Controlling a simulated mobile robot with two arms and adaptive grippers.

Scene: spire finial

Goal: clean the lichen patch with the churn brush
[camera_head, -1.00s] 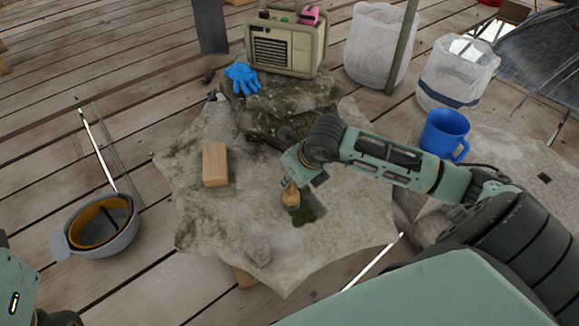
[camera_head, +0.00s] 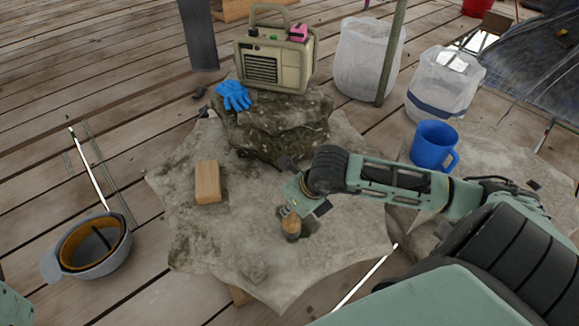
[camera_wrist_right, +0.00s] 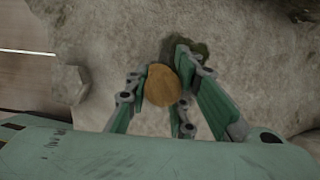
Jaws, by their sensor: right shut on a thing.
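The churn brush (camera_head: 291,226) shows as a round brown wooden body standing on the pale stone slab. My right gripper (camera_head: 289,212) is shut on its upper part. In the right wrist view, the brush's round wooden top (camera_wrist_right: 162,86) sits between the fingers of my right gripper (camera_wrist_right: 160,92). The lichen patch (camera_head: 311,224) is a small dark green stain right beside the brush, partly hidden by it and the gripper. In the right wrist view the patch (camera_wrist_right: 201,48) shows just beyond the fingers. The bristles are hidden. My left gripper is out of view.
A wooden block (camera_head: 207,182) lies on the slab (camera_head: 200,245). Behind are a stepped rock with a blue glove (camera_head: 233,95) and a beige radio (camera_head: 272,60). A blue mug (camera_head: 433,145) stands at right. A grey hard hat (camera_head: 93,250) lies on the planks at left.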

